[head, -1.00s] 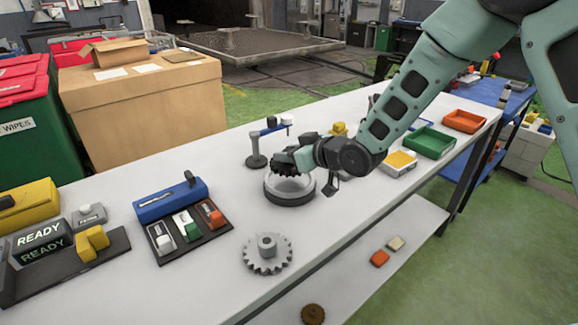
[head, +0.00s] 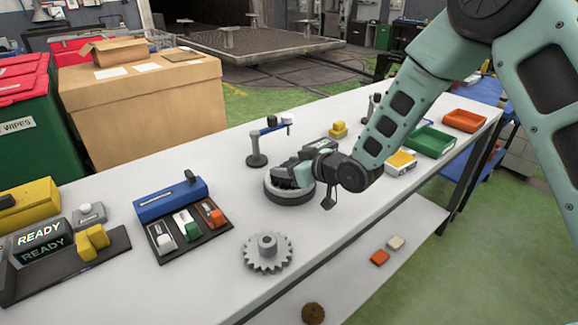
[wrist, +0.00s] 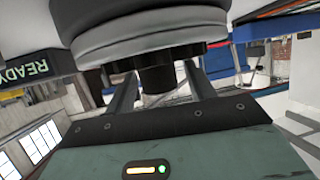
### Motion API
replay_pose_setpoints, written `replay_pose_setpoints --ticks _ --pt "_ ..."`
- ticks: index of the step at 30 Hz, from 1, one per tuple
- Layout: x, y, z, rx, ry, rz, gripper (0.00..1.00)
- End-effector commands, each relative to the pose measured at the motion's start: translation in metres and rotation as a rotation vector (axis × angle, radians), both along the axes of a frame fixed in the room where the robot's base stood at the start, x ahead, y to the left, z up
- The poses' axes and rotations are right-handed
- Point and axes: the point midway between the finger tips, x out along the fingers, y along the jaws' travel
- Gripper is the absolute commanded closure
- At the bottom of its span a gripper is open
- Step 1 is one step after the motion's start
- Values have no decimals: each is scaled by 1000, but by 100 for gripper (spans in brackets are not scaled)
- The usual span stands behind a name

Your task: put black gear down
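The black gear (head: 281,183) lies low on the round grey stand (head: 288,198), partly hidden by my gripper in the head view. In the wrist view, the gear's dark toothed edge and hub (wrist: 156,76) show beneath the large grey ring (wrist: 140,30) of the stand. My gripper (wrist: 160,72) has one finger on each side of the hub. A light gap shows between the hub and the right finger, so the fingers look parted around it. Contact at the left finger is hard to judge.
A grey gear (head: 267,253) lies in front of the stand. A dark tray with coloured blocks (head: 188,235) is at left. Green (head: 430,142) and orange (head: 465,121) bins are at the right.

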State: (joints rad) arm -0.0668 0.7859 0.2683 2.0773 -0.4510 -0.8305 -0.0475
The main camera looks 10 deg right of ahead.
Motion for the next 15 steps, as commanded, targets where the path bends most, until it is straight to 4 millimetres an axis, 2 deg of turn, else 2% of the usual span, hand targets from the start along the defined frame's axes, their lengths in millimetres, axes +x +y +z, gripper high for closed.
replay_pose_setpoints --ticks 5,8,15 --pt "0 -1 5 0 0 0 46" --pt "-10 -10 8 -1 -1 -1 46" --pt "-46 -41 27 -1 -2 -2 46"
